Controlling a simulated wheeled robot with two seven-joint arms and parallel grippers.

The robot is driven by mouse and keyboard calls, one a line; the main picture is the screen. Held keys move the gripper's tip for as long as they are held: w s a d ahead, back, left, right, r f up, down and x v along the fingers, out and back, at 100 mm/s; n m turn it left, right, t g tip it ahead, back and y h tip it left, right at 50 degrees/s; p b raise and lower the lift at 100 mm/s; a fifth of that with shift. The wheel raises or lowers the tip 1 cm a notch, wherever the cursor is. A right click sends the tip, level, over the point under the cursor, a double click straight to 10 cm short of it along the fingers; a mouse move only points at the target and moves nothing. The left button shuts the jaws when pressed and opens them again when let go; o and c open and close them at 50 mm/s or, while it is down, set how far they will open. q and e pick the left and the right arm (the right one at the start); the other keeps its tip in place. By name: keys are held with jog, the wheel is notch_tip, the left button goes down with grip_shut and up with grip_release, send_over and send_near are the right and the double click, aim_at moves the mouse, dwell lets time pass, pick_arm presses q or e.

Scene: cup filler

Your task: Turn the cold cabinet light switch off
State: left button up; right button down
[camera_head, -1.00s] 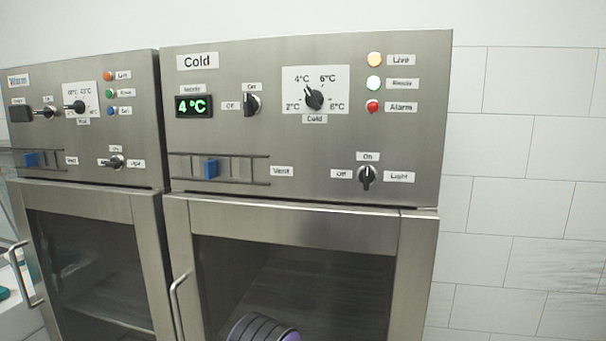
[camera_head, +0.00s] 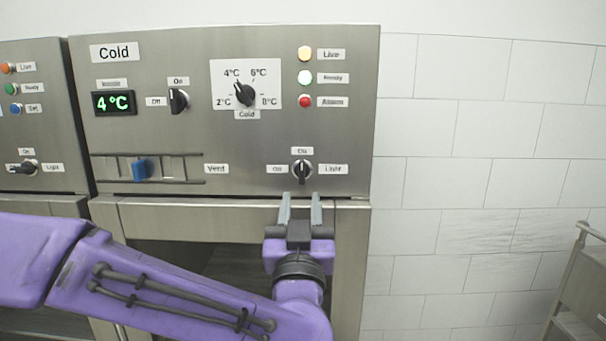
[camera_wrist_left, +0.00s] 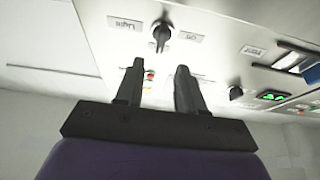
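The cold cabinet light switch (camera_head: 302,171) is a small black rotary knob on the steel panel, with labels On above, Off to its left and Light to its right. Its pointer stands about upright, toward On. It also shows in the left wrist view (camera_wrist_left: 161,34), where the labels appear upside down. My left gripper (camera_head: 302,198) is just below and in front of the knob. Its two fingers are apart with nothing between them, and in the left wrist view (camera_wrist_left: 160,68) the knob lies beyond the fingertips. My right gripper is not in view.
The same panel carries a power switch (camera_head: 179,101), a temperature dial (camera_head: 244,94), a blue vent slider (camera_head: 141,169) and indicator lamps (camera_head: 305,78). The warm cabinet (camera_head: 50,120) is at the left. A metal trolley (camera_head: 580,285) stands at the lower right, before a tiled wall.

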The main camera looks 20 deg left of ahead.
aim_at(302, 174)
pick_arm(q)
jog(key=p+x, duration=0.3)
jog(key=x, duration=0.4)
jog(key=shift+w+a, duration=0.2)
jog(key=shift+w, duration=0.1)
jog(key=shift+w+r+p, duration=0.15)
jog(key=shift+w+p, duration=0.15)
jog(key=shift+w, duration=0.2)
grip_shut()
